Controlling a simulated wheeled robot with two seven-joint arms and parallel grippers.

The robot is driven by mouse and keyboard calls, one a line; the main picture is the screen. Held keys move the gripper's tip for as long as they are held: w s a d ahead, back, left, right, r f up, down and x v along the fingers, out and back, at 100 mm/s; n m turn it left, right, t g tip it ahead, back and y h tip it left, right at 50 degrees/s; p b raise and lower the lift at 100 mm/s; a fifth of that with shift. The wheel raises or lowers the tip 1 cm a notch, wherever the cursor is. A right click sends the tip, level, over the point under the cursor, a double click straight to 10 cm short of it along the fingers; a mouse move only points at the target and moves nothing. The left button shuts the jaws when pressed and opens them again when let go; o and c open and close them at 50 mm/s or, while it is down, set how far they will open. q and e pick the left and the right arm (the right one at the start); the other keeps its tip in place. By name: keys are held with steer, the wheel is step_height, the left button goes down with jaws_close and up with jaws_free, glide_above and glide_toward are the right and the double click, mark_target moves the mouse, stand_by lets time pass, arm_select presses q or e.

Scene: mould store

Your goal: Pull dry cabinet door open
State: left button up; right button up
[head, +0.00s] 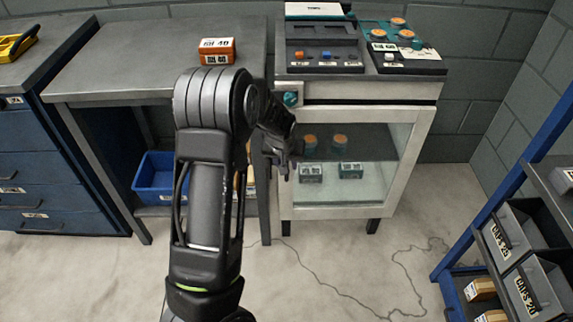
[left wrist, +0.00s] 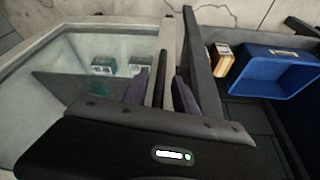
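The dry cabinet (head: 412,150) has a pale frame and a glass door (head: 340,213), which looks closed. It also shows in the left wrist view (left wrist: 60,40), turned around. A dark upright bar, which looks like the door handle (left wrist: 161,75), stands along the door's edge. My left gripper (head: 283,152) is at the door's left edge in the head view. In the left wrist view its two fingers (left wrist: 161,88) are apart, one on each side of the bar, with narrow gaps showing. Whether a fingertip touches the bar is unclear. My right gripper is in neither view.
Several labelled jars and boxes (head: 311,173) stand inside the cabinet. Devices (head: 325,57) sit on top. A workbench (head: 130,65) with a blue bin (head: 160,178) underneath is to the left. A shelf rack (head: 545,115) is at right. The floor before the door holds only a thin cable (head: 330,285).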

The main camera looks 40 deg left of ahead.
arm_select(q)
steer(key=shift+w+a+f, duration=0.1)
steer(key=shift+w+f, duration=0.05)
steer(key=shift+f, duration=0.2)
steer(key=shift+c, duration=0.4)
jaws_close()
stand_by(0.9)
